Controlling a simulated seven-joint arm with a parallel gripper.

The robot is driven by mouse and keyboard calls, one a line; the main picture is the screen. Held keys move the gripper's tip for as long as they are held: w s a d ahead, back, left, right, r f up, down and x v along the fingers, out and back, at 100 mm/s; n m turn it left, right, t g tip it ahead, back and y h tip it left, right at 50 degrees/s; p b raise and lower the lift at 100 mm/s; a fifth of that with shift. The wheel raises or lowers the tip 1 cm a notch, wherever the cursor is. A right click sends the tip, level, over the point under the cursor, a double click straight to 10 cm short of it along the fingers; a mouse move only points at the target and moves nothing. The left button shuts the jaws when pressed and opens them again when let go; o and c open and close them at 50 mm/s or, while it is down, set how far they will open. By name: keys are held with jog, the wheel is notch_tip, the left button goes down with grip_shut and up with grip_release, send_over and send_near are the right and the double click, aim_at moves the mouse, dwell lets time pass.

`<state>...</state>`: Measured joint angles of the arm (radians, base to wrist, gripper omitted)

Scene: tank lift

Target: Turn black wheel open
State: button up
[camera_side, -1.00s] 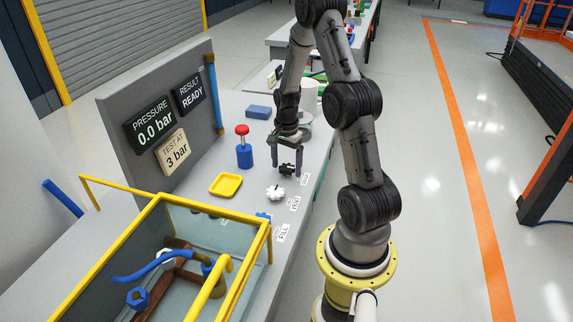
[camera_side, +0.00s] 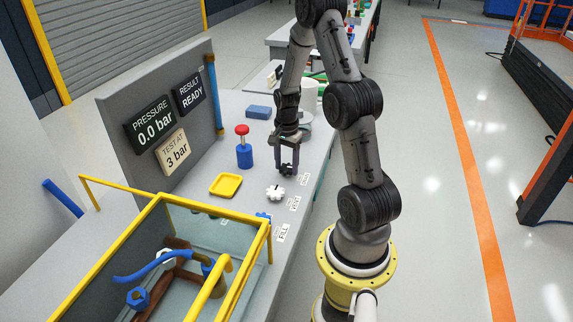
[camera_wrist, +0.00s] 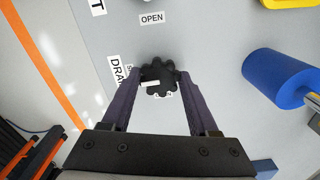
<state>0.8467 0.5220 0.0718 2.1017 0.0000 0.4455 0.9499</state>
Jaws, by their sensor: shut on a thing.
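The black wheel (camera_wrist: 160,75) is a lobed knob on the grey bench top, seen upper centre in the wrist view. A white pointer mark on it points left there. My gripper (camera_wrist: 161,74) has its two fingers on opposite sides of the wheel, shut on it. The OPEN label (camera_wrist: 152,18) lies beyond the wheel in the wrist view. The DRAIN label (camera_wrist: 118,72) is left of it. Another label is partly hidden under the wheel.
A white wheel (camera_side: 275,193) sits close in front of my gripper. A blue bottle-like part with a red top (camera_side: 244,147) stands to the left, near a yellow tray (camera_side: 226,184). The yellow-framed tank (camera_side: 160,205) is nearer. A panel reads pressure 0.0 bar.

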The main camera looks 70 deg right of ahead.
aim_at(287, 167)
jog(key=n, duration=0.8)
jog(key=shift+s+n, duration=0.1)
jog(key=shift+n, duration=0.3)
jog(key=n, duration=0.4)
jog(key=shift+n, duration=0.3)
jog(key=shift+d+n, duration=0.1)
jog(key=shift+n, duration=1.9)
jog(key=o, duration=1.4)
jog(key=shift+c, duration=0.2)
notch_tip(287, 167, up, 14)
